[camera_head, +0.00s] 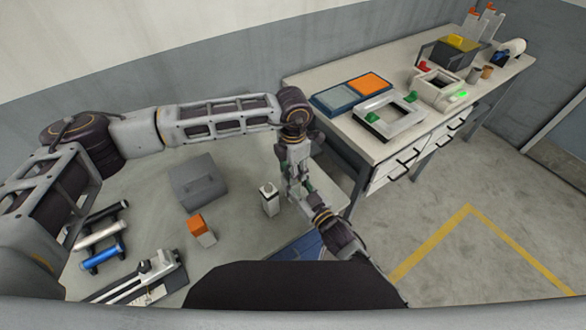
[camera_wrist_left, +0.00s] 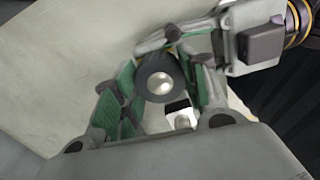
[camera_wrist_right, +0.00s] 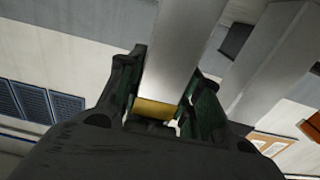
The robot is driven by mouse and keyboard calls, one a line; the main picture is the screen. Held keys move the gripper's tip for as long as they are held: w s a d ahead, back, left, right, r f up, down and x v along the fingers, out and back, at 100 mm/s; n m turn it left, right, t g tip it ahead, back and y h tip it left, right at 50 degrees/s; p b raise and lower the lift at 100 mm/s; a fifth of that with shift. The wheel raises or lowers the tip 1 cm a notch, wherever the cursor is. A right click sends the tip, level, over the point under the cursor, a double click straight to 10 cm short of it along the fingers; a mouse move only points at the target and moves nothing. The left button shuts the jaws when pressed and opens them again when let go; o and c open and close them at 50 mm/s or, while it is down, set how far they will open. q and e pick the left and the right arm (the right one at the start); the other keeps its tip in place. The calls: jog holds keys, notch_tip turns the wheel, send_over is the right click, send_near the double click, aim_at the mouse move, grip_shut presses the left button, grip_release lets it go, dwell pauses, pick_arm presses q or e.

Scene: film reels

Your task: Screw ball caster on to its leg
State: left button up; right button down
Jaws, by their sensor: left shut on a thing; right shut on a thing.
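In the left wrist view a ball caster (camera_wrist_left: 158,80), a dark ring around a shiny ball, sits between the green pads of my left gripper (camera_wrist_left: 160,92), which is shut on it. In the right wrist view my right gripper (camera_wrist_right: 165,110) is shut on a silver leg (camera_wrist_right: 182,45) with a brass-coloured end (camera_wrist_right: 153,108). In the head view my left gripper (camera_head: 293,178) and right gripper (camera_head: 308,188) are close together above the near table. The wrists hide the held parts there, so I cannot tell whether caster and leg touch.
A small upright white block (camera_head: 269,202) stands beside the grippers. A grey box (camera_head: 198,182), an orange-topped block (camera_head: 201,229) and several rollers (camera_head: 100,236) lie further left. A workbench (camera_head: 325,72) with trays and drawers is at the back right. Open floor (camera_head: 470,215) lies right.

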pick_arm(q)
jog(key=shift+m, duration=0.7)
jog(key=o, duration=1.2)
notch_tip(320, 180, up, 12)
pick_arm(e)
jog(key=c, duration=0.9)
grip_release()
jog(key=shift+s+d, duration=0.1)
jog(key=shift+s, duration=0.1)
